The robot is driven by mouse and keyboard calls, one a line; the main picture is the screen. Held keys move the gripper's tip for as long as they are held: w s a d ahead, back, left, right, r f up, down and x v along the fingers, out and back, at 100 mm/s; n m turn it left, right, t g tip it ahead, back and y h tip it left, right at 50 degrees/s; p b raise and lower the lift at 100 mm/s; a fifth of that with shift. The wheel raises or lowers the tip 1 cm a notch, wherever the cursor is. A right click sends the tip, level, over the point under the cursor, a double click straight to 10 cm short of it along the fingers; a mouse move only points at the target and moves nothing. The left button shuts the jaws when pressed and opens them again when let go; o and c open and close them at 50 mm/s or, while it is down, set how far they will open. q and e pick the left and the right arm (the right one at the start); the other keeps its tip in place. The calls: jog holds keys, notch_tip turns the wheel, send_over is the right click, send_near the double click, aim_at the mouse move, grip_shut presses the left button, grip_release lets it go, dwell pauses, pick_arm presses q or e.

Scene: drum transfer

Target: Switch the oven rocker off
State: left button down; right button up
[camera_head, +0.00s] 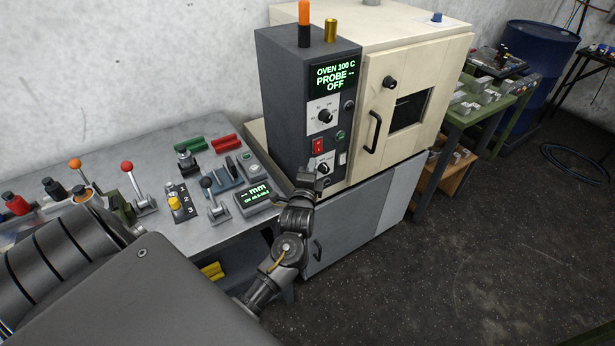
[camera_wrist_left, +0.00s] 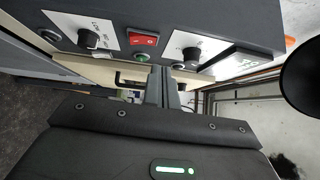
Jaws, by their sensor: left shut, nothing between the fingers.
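The red oven rocker (camera_head: 318,146) sits on the dark control panel (camera_head: 283,95) on the left of the cream oven (camera_head: 433,50). In the left wrist view the red rocker (camera_wrist_left: 143,40) shows between two black knobs. The oven display (camera_head: 335,77) reads "OVEN 100 C PROBE -- OFF". My left gripper (camera_head: 311,178) is shut and empty, in front of the panel's lower part and below the rocker. In the left wrist view its fingertips (camera_wrist_left: 161,70) lie below the rocker in the picture, apart from it. My right gripper is out of view.
Knobs (camera_head: 325,115) and (camera_head: 323,168) sit above and below the rocker, close to it. A grey bench (camera_head: 150,190) with levers and a small display (camera_head: 257,196) stands left. The oven door handle (camera_head: 374,131) sticks out right.

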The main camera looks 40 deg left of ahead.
pick_arm(q)
jog(key=v, duration=0.4)
jog(key=shift+d+r+b, duration=0.15)
jog(key=shift+r+b, duration=0.1)
jog(key=shift+b, duration=0.15)
